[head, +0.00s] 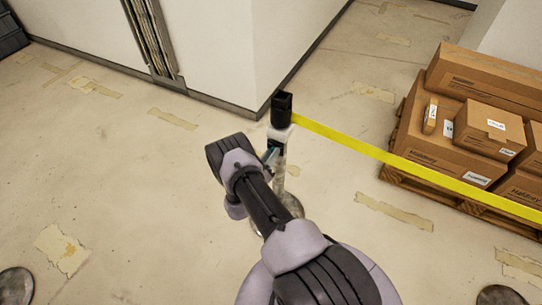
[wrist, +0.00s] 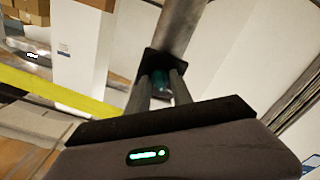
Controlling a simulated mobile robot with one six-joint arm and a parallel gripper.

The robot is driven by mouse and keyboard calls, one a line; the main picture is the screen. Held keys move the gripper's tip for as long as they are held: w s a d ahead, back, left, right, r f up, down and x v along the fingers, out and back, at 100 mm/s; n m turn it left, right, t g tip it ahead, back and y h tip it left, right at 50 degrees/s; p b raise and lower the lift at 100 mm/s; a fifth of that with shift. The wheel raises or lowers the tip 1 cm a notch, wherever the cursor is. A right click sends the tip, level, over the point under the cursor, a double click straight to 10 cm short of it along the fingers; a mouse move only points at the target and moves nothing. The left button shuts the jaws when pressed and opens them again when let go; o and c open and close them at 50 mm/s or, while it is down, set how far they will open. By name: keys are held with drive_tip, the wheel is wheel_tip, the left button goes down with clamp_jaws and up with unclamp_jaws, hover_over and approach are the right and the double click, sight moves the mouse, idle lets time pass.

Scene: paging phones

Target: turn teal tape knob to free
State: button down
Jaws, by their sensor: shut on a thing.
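The barrier post has a black head (head: 282,108), and a yellow tape (head: 400,160) runs from it to the right. My gripper (head: 272,157) is at the post just below the head, partly hidden by my own arm. In the wrist view, the teal knob (wrist: 160,79) shows between the two fingers of my gripper (wrist: 161,88), which are shut on it. The grey post (wrist: 182,28) rises behind the knob there. The yellow tape (wrist: 55,92) crosses the left of that view. The knob's setting cannot be read, and the knob is hidden in the head view.
Cardboard boxes (head: 450,140) on a wooden pallet (head: 420,190) stand at the right, behind the tape. A white wall corner (head: 225,50) stands behind the post. The pale, patched floor (head: 110,165) is clear at the left.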

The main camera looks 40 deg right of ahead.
drive_tip(key=shift+n+b, duration=0.3)
drive_tip(key=shift+n, duration=0.8)
drive_tip(key=c, duration=1.5)
unclamp_jaws()
drive_tip(key=p+v, duration=0.4)
drive_tip(key=v, duration=1.3)
drive_tip(key=shift+s+a, duration=0.15)
drive_tip(key=shift+a, duration=0.05)
